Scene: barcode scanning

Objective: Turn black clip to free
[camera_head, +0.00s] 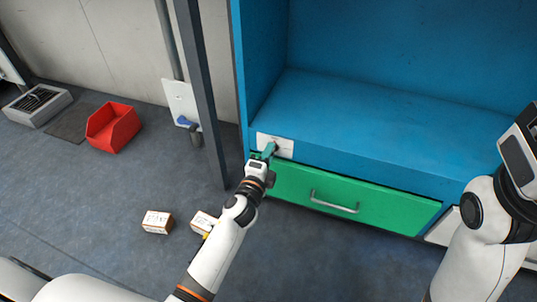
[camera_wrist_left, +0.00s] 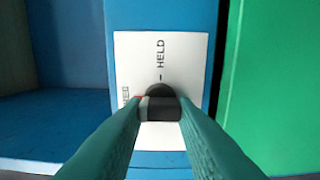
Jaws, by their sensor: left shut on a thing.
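The black clip (camera_wrist_left: 160,92) is a dark knob on a white plate (camera_wrist_left: 183,55) fixed to the blue frame. The plate reads "HELD" above the clip and a partly hidden "FREE" to its left in the left wrist view. A small red mark shows at the clip's left side, near "FREE". My left gripper (camera_wrist_left: 160,110) is shut on the clip, one green finger on each side. In the head view my left gripper (camera_head: 268,151) reaches the white plate (camera_head: 285,146), and the clip is hidden there. My right arm shows at the right, its gripper out of view.
A green drawer (camera_head: 390,208) with a metal handle is right of the plate, under a blue shelf (camera_head: 380,115). A dark post (camera_head: 205,95) stands to the left. A red bin (camera_head: 112,127) and two small boxes (camera_head: 157,222) are on the floor.

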